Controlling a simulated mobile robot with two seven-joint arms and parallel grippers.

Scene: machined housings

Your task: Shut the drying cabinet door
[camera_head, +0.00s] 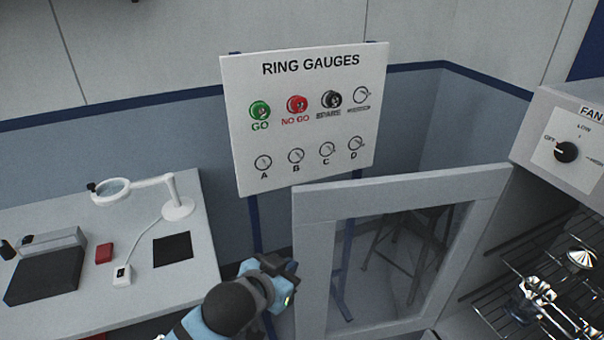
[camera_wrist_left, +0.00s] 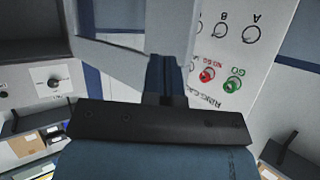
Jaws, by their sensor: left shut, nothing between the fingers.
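The drying cabinet door (camera_head: 312,258), a pale frame around a glass pane, stands open at the centre right in the head view. The cabinet (camera_head: 545,130) is at the right, with its inside exposed. My left gripper (camera_head: 282,268) is shut and empty, close to the door's left, free edge; whether it touches the door I cannot tell. In the left wrist view the picture is turned over; the door frame (camera_wrist_left: 170,35) is just beyond my gripper (camera_wrist_left: 166,98). My right gripper is not in view.
Wire racks (camera_head: 500,297) in the cabinet hold shiny metal parts (camera_head: 540,290). A fan knob (camera_head: 566,152) is on the cabinet front. A ring gauge board (camera_head: 300,135) stands behind the door. A bench (camera_head: 150,285) with a magnifier lamp (camera_head: 178,207) is at the left.

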